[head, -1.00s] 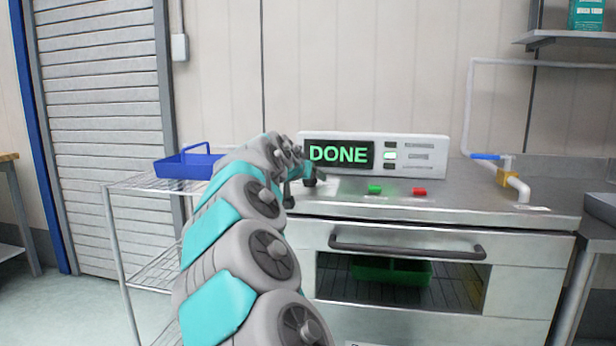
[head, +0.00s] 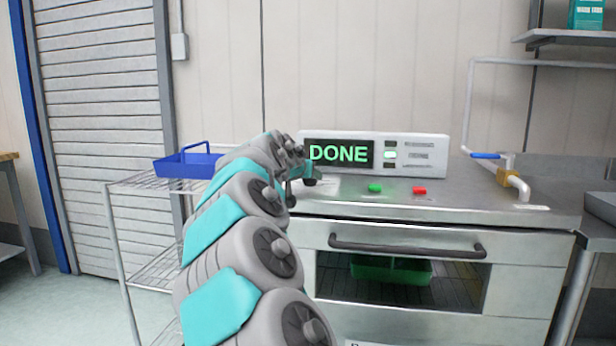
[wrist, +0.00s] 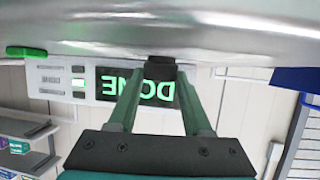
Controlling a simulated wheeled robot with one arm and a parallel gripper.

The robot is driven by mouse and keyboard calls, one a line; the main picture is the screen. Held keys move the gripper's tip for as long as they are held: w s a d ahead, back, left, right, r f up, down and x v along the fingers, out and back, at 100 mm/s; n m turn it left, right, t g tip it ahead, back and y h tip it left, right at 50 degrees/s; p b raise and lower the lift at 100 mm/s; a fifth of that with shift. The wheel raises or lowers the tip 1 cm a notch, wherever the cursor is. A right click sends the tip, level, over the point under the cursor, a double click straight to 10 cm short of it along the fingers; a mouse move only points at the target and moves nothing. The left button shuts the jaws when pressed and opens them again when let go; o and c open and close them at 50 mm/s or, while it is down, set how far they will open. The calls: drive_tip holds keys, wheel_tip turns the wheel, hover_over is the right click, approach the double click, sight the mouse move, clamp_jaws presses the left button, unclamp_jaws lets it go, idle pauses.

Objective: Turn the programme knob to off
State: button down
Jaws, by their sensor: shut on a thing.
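The programme knob (wrist: 160,67) is a small dark piece at the worktop, seen between my fingertips in the upside-down wrist view. My gripper (wrist: 160,76) is shut on it, one finger on each side. In the head view my gripper (head: 303,183) is at the worktop's left part, in front of the display box (head: 435,157). There my wrist and fingers mostly hide the knob, and I cannot read its setting. The display screen (head: 338,153) reads DONE in green. Beside it, the middle of three small indicators (head: 390,155) is lit.
A green button (head: 375,188) and a red button (head: 420,190) are right of my gripper on the steel worktop (head: 470,203). Below is an oven door handle (head: 405,246). A blue tray (head: 185,166) sits on a wire rack at left. A pipe with a blue-handled valve (head: 486,156) stands at right.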

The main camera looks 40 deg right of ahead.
drive_tip(key=shift+f+n+b, duration=0.15)
drive_tip(key=shift+n+b, duration=0.15)
drive_tip(key=shift+f+n+t+y+b, duration=0.1)
drive_tip(key=shift+n+t+y+b, duration=1)
drive_tip(key=shift+n+t+y, duration=0.15)
drive_tip(key=shift+s+d+n+t+y+b, duration=0.15)
drive_tip(key=shift+d+n+t+y+b, duration=0.05)
drive_tip(key=shift+n+t+y+b, duration=0.75)
drive_tip(key=shift+s+d+r+n+y, duration=0.1)
drive_tip(key=shift+r+n+y, duration=0.15)
drive_tip(key=shift+n+y, duration=0.25)
drive_tip(key=shift+c, duration=1.8)
unclamp_jaws()
